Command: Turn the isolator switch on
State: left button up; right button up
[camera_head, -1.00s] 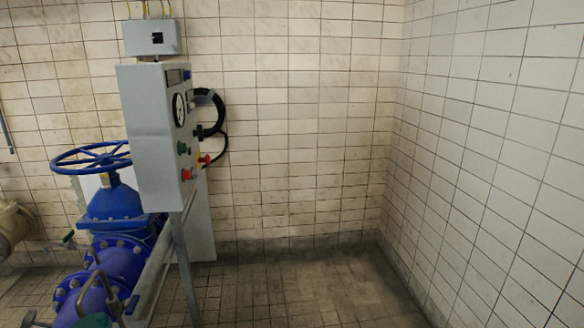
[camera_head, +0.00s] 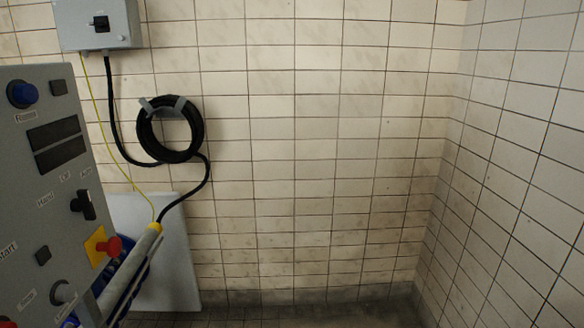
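A grey box (camera_head: 97,27) with a black rotary switch (camera_head: 100,24) on its front hangs on the tiled wall at the upper left; it looks like the isolator switch. Its label and exact handle angle are too small to tell. A grey control panel (camera_head: 30,130) stands nearer at the left edge. It carries a black selector knob (camera_head: 84,204) and a red knob on a yellow plate (camera_head: 96,246). Neither of my grippers shows in the view.
A coiled black cable (camera_head: 144,135) hangs on the wall below the box. A pale board (camera_head: 175,270) stands against the wall beside the panel. A tiled wall (camera_head: 530,150) closes the right side. The space right of the panel looks clear.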

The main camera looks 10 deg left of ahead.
aim_at(100, 24)
jog(key=u, duration=0.25)
jog(key=i, duration=2)
jog(key=u, duration=1.45)
jog(key=i, duration=1.35)
jog(key=u, duration=1.2)
